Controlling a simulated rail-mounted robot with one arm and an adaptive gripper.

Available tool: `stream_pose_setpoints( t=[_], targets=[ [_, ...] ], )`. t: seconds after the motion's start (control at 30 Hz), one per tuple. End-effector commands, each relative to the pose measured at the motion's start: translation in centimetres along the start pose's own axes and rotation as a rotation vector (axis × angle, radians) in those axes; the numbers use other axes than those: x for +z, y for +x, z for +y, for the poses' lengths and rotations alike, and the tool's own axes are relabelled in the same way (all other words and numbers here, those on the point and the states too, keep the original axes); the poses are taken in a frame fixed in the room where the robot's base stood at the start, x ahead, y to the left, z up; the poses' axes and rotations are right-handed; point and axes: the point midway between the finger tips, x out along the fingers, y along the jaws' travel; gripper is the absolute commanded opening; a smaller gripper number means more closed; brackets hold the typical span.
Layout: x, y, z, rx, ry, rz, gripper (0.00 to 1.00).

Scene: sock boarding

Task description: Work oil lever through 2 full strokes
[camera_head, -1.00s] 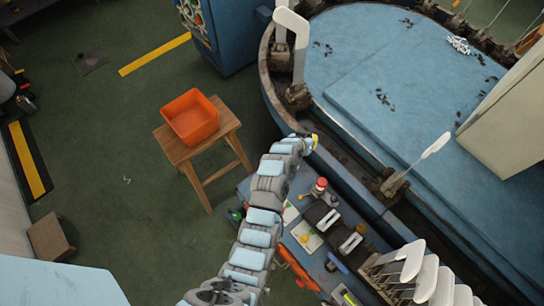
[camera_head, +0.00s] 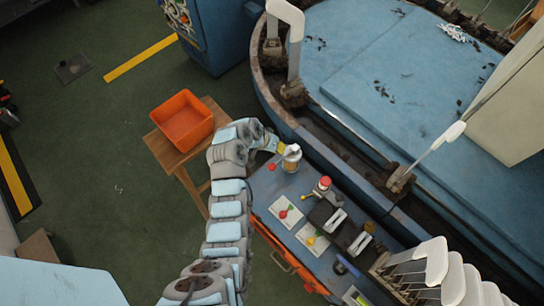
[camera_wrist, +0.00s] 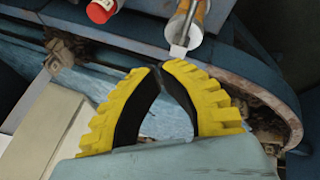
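An upright can with a pale metal top and orange band (camera_head: 291,159) stands at the far end of the blue bench; I take it for the oiler. In the wrist view, an orange-and-white cylinder (camera_wrist: 201,16) carries a grey rod with a white tip (camera_wrist: 178,51), perhaps the oil lever. My gripper (camera_head: 281,148) is beside the can's upper left in the head view. In the wrist view, its yellow, black-lined fingers (camera_wrist: 160,66) meet at the tips, just below the white tip, with nothing seen between them. Whether they touch it is unclear. A red knob (camera_head: 271,167) shows left of the can.
A red-topped device (camera_head: 323,185) and two plates with red (camera_head: 283,213) and yellow (camera_head: 311,240) knobs are along the bench. The blue machine's rim (camera_head: 345,145) runs close behind. A stool (camera_head: 160,150) with an orange bin (camera_head: 183,120) stands left. White boards (camera_head: 432,262) stand lower right.

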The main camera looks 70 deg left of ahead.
Motion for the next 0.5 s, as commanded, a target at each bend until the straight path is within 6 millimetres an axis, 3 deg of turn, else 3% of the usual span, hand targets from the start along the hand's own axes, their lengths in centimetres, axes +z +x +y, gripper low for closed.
stream_pose_setpoints(
  t=[0.5],
  targets=[
    [0.6,1.1,-0.6,-0.001,-0.001,0.000,0.00]
  ],
)
